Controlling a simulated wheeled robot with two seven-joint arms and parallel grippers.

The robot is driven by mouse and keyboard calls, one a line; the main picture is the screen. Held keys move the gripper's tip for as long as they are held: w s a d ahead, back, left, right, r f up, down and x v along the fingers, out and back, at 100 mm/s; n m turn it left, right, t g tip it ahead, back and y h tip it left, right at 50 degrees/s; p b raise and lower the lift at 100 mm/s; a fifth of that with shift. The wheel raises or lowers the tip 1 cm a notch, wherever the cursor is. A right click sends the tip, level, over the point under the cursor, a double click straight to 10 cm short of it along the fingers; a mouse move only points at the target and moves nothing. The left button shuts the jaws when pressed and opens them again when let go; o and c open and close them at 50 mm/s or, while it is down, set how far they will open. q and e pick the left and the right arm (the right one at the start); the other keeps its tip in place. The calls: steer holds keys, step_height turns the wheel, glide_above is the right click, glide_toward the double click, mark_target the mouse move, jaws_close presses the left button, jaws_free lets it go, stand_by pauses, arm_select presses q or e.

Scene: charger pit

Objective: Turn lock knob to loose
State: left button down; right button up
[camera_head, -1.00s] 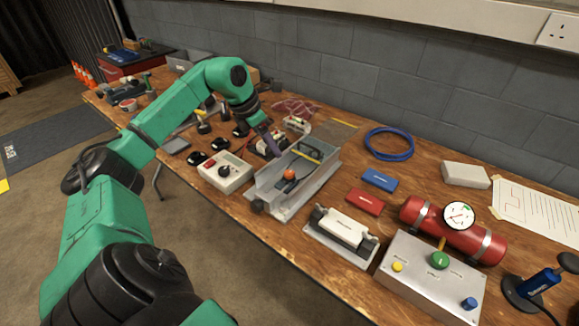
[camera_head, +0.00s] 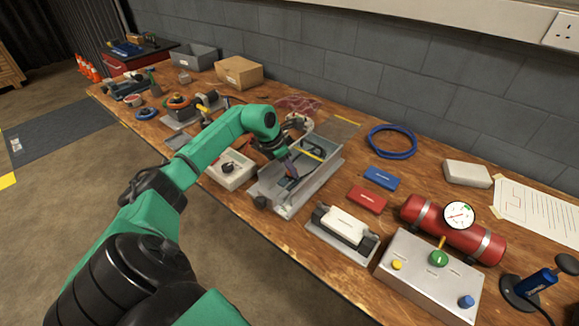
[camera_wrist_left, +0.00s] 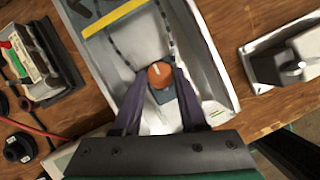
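The orange lock knob (camera_wrist_left: 160,74) sits on a small dark base inside the grey metal tray (camera_wrist_left: 222,85). In the head view the tray (camera_head: 325,172) lies in the middle of the bench, and my gripper hides most of the knob. My left gripper (camera_wrist_left: 161,80) reaches down into the tray, with its two dark fingers spread on either side of the knob. I cannot tell whether the fingertips touch it. A light mark shows on top of the knob. My right gripper is in neither view.
A yellow bar (camera_wrist_left: 112,18) spans the tray near the knob. A white box with a dial (camera_head: 232,170) stands left of the tray, and a white block in a holder (camera_head: 346,224) stands to its right. Red (camera_head: 367,199) and blue (camera_head: 381,178) blocks lie beyond.

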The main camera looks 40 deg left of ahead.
arm_select(q)
steer(key=shift+n, duration=0.3)
steer(key=n, duration=0.1)
steer(key=n+y+p, duration=0.1)
steer(key=n, duration=0.1)
steer(key=shift+d+r+y, duration=0.1)
steer(key=shift+d+y, duration=0.05)
steer(key=shift+y, duration=0.15)
steer(key=n+y, duration=0.1)
steer(key=n, duration=0.3)
steer(key=shift+d, duration=0.15)
steer(key=n+y, duration=0.1)
steer(key=n, duration=0.1)
steer(key=n+y, duration=0.1)
steer(key=n, duration=0.1)
steer(key=shift+w+d+n+g+b, duration=0.15)
steer(key=shift+d+n+g+b, duration=0.05)
steer(key=shift+n+g+b, duration=0.1)
steer(key=n+g, duration=0.1)
steer(key=n, duration=0.1)
steer(key=n+y+b, duration=0.1)
steer(key=n, duration=0.2)
steer(key=shift+w+d+n+g, duration=0.1)
steer(key=shift+w+n+g, duration=0.05)
steer(key=shift+n+g, duration=0.2)
steer(key=shift+c, duration=2.3)
jaws_free()
